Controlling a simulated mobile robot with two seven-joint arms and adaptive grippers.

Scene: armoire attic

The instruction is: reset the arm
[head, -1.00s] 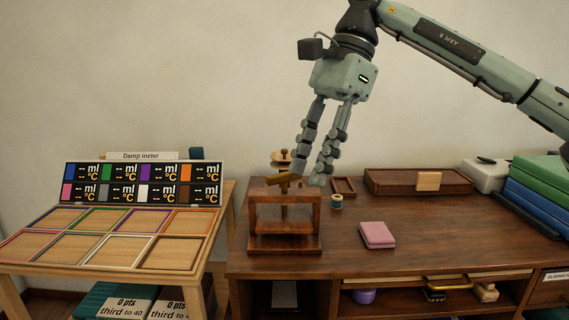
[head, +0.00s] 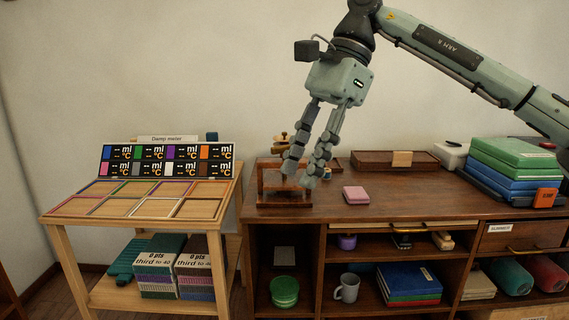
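My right gripper (head: 298,180) hangs down from the arm that comes in from the upper right. Its two fingers point downward and stand slightly apart, with nothing seen between them. In the picture the fingertips overlap the small wooden press-like stand (head: 284,198) on the desk. I cannot tell whether they touch it. The fingers hide part of the stand and its upper brass piece (head: 281,138). My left gripper is not in view.
The wooden desk (head: 420,204) holds a pink block (head: 356,194), a wooden box (head: 394,160) and stacked green and blue cases (head: 512,165). Left stands a table with colored frames (head: 150,200) and a damp meter panel (head: 168,160). The desk's middle front is clear.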

